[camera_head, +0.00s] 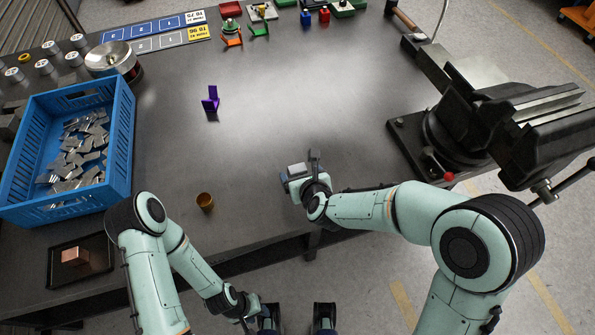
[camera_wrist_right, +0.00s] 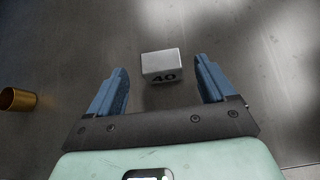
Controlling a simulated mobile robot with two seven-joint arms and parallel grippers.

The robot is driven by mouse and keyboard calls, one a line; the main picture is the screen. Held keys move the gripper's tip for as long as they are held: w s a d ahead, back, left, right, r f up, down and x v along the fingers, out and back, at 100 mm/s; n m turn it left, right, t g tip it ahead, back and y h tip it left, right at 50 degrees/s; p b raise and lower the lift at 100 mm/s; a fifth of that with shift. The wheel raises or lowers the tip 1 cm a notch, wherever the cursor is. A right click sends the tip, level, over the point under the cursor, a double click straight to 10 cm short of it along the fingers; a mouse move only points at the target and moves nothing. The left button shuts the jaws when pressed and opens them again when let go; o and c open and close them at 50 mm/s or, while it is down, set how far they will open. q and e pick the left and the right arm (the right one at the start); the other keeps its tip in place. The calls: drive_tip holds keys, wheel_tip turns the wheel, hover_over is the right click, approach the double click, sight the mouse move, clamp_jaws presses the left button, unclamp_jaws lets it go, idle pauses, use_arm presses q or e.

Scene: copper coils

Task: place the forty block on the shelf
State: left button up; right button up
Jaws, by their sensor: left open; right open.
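The forty block (camera_wrist_right: 162,65) is a small light grey block with a dark 40 on its front face. It lies on the grey table and also shows in the head view (camera_head: 297,169). My left gripper (camera_head: 250,313) hangs low at the bottom, off the table's front edge, and holds nothing that I can see. I cannot make out a clear shelf in either view.
A brass cup (camera_head: 204,201) stands left of the right gripper. A black vise (camera_head: 480,120) is at right. The table's middle is clear.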

sight(298, 169)
drive_tip(key=x, duration=0.4)
drive_tip(key=shift+w, duration=0.15)
drive_tip(key=c, duration=1.3)
drive_tip(key=shift+r, duration=0.1)
clamp_jaws()
drive_tip(key=shift+r, duration=0.1)
